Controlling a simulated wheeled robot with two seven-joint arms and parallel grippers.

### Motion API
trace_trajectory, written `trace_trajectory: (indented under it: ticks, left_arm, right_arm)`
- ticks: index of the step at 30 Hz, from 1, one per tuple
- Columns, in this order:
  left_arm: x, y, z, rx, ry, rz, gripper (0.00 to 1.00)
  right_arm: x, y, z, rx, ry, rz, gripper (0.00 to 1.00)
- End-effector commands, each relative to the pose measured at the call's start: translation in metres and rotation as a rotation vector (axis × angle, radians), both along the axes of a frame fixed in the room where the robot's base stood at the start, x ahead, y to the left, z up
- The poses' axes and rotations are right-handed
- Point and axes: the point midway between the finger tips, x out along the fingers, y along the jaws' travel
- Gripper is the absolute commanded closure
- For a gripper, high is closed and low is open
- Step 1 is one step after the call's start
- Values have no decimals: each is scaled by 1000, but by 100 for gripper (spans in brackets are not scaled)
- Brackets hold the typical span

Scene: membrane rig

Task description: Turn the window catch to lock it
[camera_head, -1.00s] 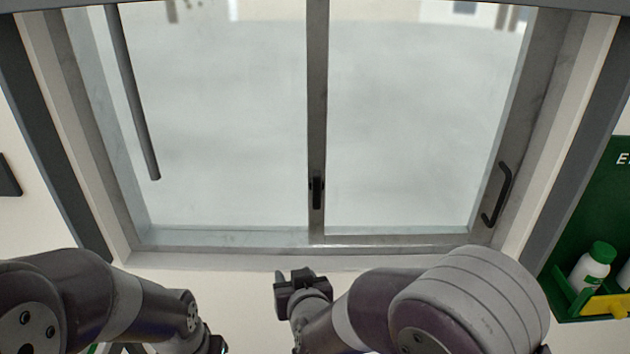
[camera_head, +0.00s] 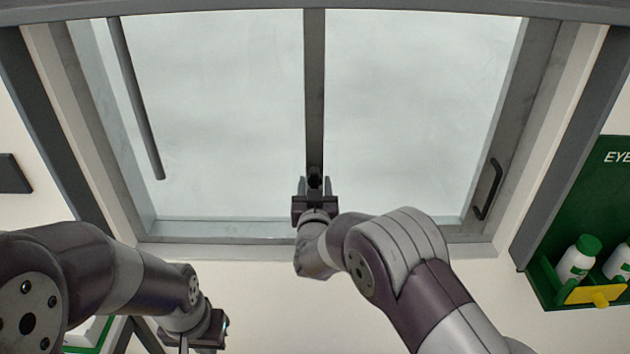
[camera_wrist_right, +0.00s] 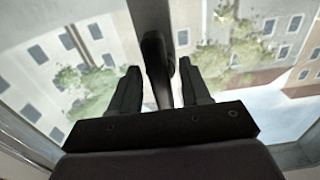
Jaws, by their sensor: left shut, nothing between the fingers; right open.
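The black window catch (camera_head: 315,181) sits low on the grey middle post of the window (camera_head: 315,100). In the right wrist view the catch (camera_wrist_right: 157,68) stands between the two fingers of my right gripper (camera_wrist_right: 160,92), which is open, with a gap on each side. In the head view my right gripper (camera_head: 314,188) is at the catch and hides its lower part. My left gripper (camera_head: 184,343) is shut and empty at the bottom left, well below the sill, and its fingertips are partly cut off by the picture edge.
A black pull handle (camera_head: 488,189) is on the right side of the window frame. A dark bar (camera_head: 137,100) hangs at the left. A green eyewash board (camera_head: 590,215) with white bottles (camera_head: 577,260) is at the right. The wall below the sill is bare.

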Motion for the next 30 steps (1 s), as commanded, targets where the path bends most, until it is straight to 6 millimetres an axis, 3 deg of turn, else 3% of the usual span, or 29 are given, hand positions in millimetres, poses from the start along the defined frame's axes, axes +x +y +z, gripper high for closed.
trace_trajectory:
  ticks: [8, 11, 12, 20, 30]
  left_arm:
    - [0, 0, 0, 0, 0, 0, 100]
    - [0, 0, 0, 0, 0, 0, 100]
    - [0, 0, 0, 0, 0, 0, 100]
    - [0, 0, -6, 0, 0, 0, 100]
    - [0, 0, -51, 0, 0, 0, 100]
  right_arm:
    - [1, 0, 0, 0, 0, 0, 56]
    - [1, 0, 0, 0, 0, 0, 89]
    - [1, 0, 0, 0, 0, 0, 95]
    - [1, 0, -2, 18, 0, 0, 95]
    - [1, -1, -9, 210, -2, 0, 94]
